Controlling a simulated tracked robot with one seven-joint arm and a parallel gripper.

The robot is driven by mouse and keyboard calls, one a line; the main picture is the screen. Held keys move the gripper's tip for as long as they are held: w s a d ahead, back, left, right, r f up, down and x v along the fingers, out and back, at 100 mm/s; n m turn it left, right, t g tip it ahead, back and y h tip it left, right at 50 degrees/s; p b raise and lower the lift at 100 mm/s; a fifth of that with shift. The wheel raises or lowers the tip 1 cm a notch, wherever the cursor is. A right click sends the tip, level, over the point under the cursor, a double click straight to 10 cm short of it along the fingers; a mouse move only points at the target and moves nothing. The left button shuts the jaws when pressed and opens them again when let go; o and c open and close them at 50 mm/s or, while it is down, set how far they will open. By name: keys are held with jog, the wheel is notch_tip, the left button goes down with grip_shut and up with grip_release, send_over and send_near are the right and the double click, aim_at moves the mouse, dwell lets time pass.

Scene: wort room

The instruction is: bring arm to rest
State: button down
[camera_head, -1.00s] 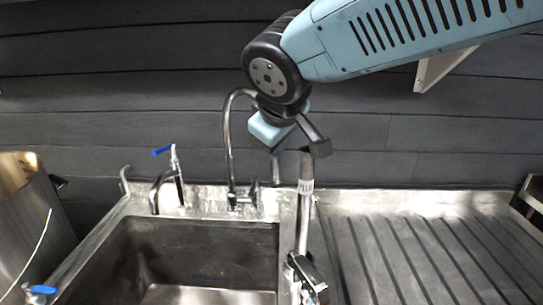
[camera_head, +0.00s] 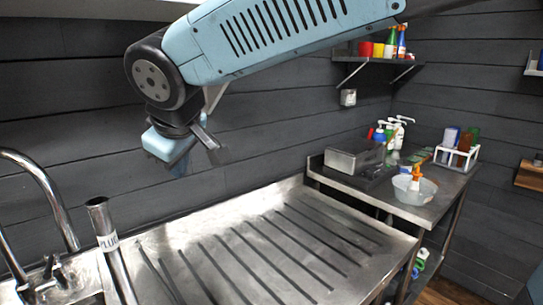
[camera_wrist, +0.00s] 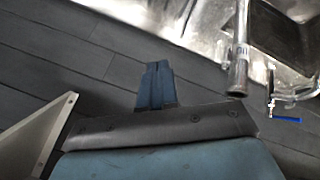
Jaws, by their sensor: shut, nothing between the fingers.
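My blue-and-black arm crosses the top of the head view, with my gripper (camera_head: 182,165) hanging below its wrist joint in front of the dark plank wall. It is above and behind the left part of the steel drainboard (camera_head: 205,245). In the wrist view the two blue fingers of my gripper (camera_wrist: 155,84) lie side by side, shut and empty. No object touches them. A labelled upright steel pipe (camera_head: 108,240) stands at the drainboard's left end, apart from my gripper; its open end also shows in the wrist view (camera_wrist: 238,75).
A curved tap (camera_head: 45,190) stands at left. Right of the drainboard, a side bench (camera_head: 345,180) holds a steel box, pump bottles and a clear bowl (camera_head: 415,190). A wall shelf (camera_head: 375,60) carries coloured containers. The drainboard is clear.

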jog(key=w+d+f+m+h, duration=0.1)
jog(key=w+d+m, duration=0.15)
jog(key=d, duration=0.85)
jog(key=w+d+m+h, duration=0.2)
jog(key=d+m, duration=0.2)
jog(key=d, duration=0.8)
jog(key=s+d+f+m, duration=0.2)
jog(key=s+d+m, duration=0.1)
jog(key=d, duration=0.6)
jog(key=s+d+f+m, duration=0.3)
jog(key=s+d+m, duration=0.1)
jog(key=d, duration=0.5)
jog(key=shift+s+d+f+g, duration=0.15)
jog(key=shift+s+f+g, duration=0.2)
jog(key=shift+s, duration=0.5)
